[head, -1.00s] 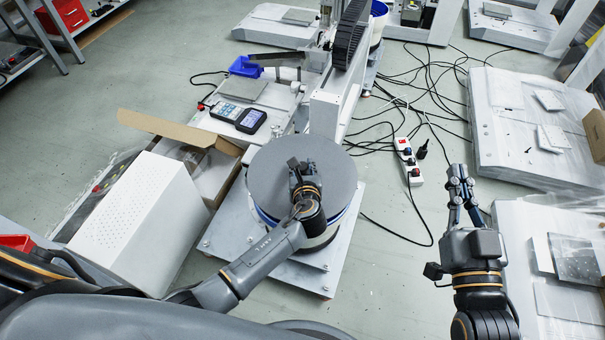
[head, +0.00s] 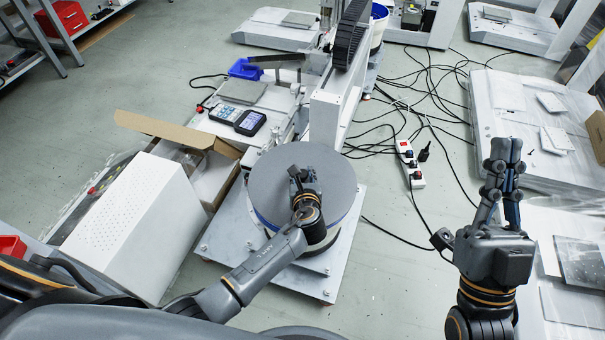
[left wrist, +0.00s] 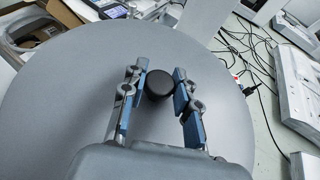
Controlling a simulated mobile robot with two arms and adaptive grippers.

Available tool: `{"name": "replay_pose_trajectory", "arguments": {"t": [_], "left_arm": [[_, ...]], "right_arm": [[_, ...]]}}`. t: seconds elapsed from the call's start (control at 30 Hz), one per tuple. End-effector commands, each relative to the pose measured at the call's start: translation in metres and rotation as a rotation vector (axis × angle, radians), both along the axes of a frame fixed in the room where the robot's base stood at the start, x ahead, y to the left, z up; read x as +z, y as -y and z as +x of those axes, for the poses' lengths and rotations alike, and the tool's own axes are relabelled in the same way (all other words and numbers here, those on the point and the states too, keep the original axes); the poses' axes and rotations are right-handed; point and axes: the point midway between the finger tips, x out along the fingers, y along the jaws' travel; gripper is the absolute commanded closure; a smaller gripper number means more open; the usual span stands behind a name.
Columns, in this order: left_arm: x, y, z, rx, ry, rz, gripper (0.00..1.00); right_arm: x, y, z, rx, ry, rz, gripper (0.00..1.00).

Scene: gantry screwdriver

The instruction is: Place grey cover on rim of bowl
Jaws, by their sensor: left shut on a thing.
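The round grey cover (head: 328,165) lies level over the bowl (head: 318,236), whose blue rim shows just below the cover's edge. I cannot tell if the cover touches the rim all round. My left gripper (head: 303,182) is above the cover's middle, shut on its dark knob. In the left wrist view the black knob (left wrist: 158,85) stands between the two fingers (left wrist: 158,92), and the cover (left wrist: 60,100) fills most of the picture. My right gripper (head: 505,150) is empty, away to the right, fingertips together.
The bowl stands on a light metal base plate (head: 225,240). A white perforated box (head: 135,225) and an open cardboard box (head: 205,180) are on the left. A gantry (head: 325,120) rises behind. A power strip (head: 410,165) and cables lie on the floor to the right.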

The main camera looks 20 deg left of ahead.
Motion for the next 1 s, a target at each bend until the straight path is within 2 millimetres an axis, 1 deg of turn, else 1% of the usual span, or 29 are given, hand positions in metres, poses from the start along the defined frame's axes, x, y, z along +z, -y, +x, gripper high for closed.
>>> {"name": "replay_pose_trajectory", "arguments": {"t": [0.53, 0.57, 0.6, 0.67, 1.0], "left_arm": [[-0.011, 0.0, 0.001, -0.001, 0.003, 0.001, 1.0], [-0.012, 0.0, 0.0, 0.0, 0.0, 0.001, 0.66], [-0.012, 0.0, 0.0, 0.0, 0.0, 0.001, 0.58], [-0.012, 0.0, 0.0, 0.0, 0.0, 0.001, 0.47], [-0.01, 0.0, 0.0, 0.0, 0.0, 0.0, 0.47]], "right_arm": [[0.008, 0.002, -0.013, 0.004, 0.08, 0.025, 1.0], [0.009, 0.002, -0.013, 0.005, 0.085, 0.026, 1.0], [0.01, 0.002, -0.013, 0.006, 0.086, 0.027, 1.0], [0.01, 0.002, -0.013, 0.006, 0.085, 0.027, 1.0], [0.01, 0.001, -0.012, 0.006, 0.08, 0.025, 1.0]]}}
